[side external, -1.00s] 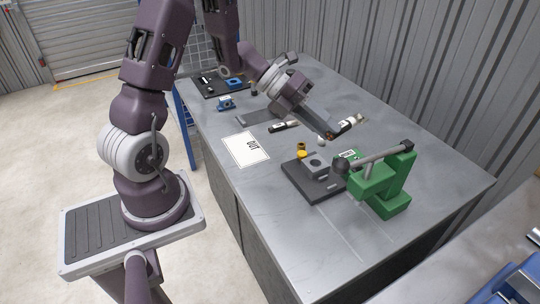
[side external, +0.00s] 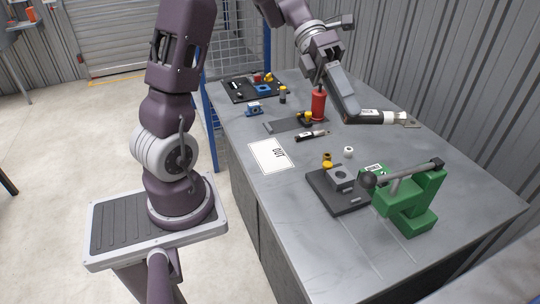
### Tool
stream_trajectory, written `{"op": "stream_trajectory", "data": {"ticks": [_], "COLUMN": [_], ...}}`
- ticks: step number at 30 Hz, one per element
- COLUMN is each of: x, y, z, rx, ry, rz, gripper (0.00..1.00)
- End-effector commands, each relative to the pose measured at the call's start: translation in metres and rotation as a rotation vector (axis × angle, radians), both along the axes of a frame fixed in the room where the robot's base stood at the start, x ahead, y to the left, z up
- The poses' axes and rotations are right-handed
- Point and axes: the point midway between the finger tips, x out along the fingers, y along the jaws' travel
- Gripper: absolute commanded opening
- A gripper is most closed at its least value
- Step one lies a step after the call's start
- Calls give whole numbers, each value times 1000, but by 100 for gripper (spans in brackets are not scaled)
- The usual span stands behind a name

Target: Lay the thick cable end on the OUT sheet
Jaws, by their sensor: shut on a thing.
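The thick cable end (side external: 380,117) is a black cylinder with a white band and a flat metal lug pointing right. My gripper (side external: 346,114) is shut on its black left end and holds it nearly level over the back right of the table, apparently above the surface. The long grey finger hides part of the grip. The OUT sheet (side external: 262,160), white with a dark border, lies flat near the table's left edge, in front and left of my gripper. Its visible surface is bare.
A red cylinder (side external: 318,106) stands close left of my gripper, by a dark mat (side external: 283,127). A thinner black cable end (side external: 313,135) lies behind the sheet. A green press (side external: 412,205), grey block (side external: 341,178) and small yellow and white parts occupy the front right.

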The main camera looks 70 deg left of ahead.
Motion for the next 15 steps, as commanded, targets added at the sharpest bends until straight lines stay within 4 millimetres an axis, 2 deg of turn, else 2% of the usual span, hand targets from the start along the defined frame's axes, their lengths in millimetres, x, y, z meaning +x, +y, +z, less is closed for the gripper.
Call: {"op": "stream_trajectory", "data": {"ticks": [4,8,15], "x": [-27,-51,-83], "y": [3,15,61], "z": [-23,-39,-54], "rx": [-2,-2,0], "ry": [2,1,1], "rz": [-357,-731,-1521], "gripper": [0,0,0]}}
